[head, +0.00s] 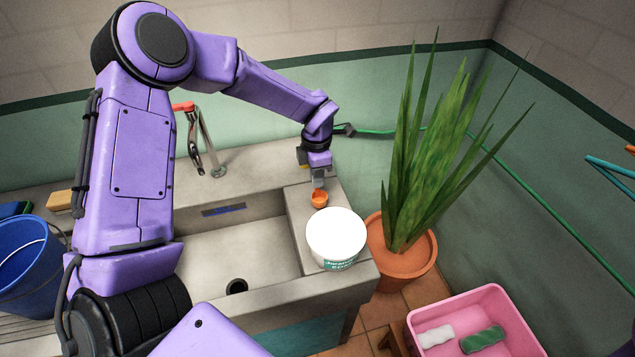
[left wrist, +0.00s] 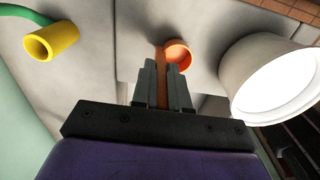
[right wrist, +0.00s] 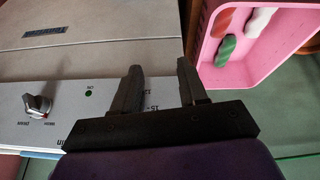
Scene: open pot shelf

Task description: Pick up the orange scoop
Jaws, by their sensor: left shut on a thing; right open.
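The orange scoop (head: 319,200) is at the sink's right-hand ledge, just behind a white tub (head: 336,236). My left gripper (head: 318,184) points down from above and is shut on the scoop. In the left wrist view the scoop's round cup (left wrist: 179,53) shows past the fingertips, and its handle lies between the two fingers (left wrist: 163,85). I cannot tell whether the scoop touches the ledge.
A potted plant (head: 398,262) stands right of the ledge. A pink crate (head: 500,300) with bottle-like items is on the floor. A yellow hose end (left wrist: 50,43) lies near my left gripper. A faucet (head: 195,150) rises behind the basin (head: 235,255); a blue bucket (head: 28,265) is at left.

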